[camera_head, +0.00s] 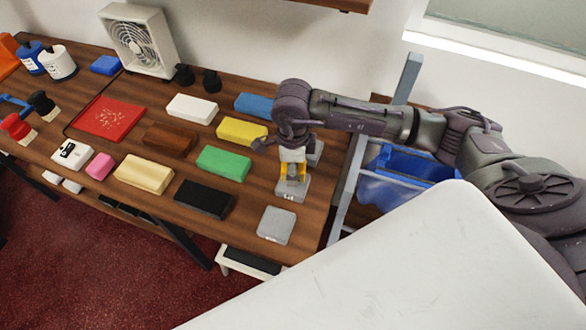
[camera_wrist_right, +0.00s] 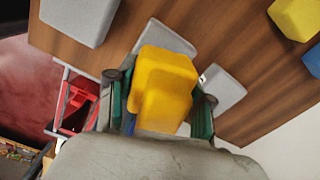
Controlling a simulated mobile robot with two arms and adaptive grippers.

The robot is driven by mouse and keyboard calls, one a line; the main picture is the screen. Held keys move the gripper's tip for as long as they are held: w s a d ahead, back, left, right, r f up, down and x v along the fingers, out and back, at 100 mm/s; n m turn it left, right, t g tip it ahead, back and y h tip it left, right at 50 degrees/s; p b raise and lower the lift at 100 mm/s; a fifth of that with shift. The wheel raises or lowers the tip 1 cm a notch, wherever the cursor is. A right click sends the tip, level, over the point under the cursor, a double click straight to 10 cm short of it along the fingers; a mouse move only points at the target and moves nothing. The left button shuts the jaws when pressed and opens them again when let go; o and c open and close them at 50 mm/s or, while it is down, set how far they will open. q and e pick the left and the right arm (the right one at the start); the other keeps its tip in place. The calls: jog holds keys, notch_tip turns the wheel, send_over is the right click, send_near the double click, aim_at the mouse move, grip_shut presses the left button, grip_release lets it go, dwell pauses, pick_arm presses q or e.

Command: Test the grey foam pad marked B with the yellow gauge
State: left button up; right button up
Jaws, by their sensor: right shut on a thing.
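My right gripper (camera_head: 292,172) points down at the right end of the counter, shut on the yellow gauge (camera_head: 284,171). The gauge fills the middle of the right wrist view (camera_wrist_right: 165,88), between the fingers (camera_wrist_right: 160,108). Below it lies the middle grey foam pad (camera_head: 291,190), which also shows behind the gauge (camera_wrist_right: 168,38). I cannot tell whether gauge and pad touch. A nearer grey pad (camera_head: 277,225) lies apart (camera_wrist_right: 80,18). A third grey pad (camera_head: 314,153) lies farther back, partly hidden (camera_wrist_right: 222,88). The pads' small marks are unreadable, so I cannot tell which is B.
Black (camera_head: 203,199), green (camera_head: 223,162), yellow (camera_head: 242,131) and blue (camera_head: 254,104) blocks lie left of the grey pads. A fan (camera_head: 137,40) stands at the back. A blue bin (camera_head: 400,170) in a metal frame is beyond the counter's right edge.

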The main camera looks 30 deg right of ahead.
jog(key=shift+r+p, duration=1.05)
jog(key=shift+r, duration=1.3)
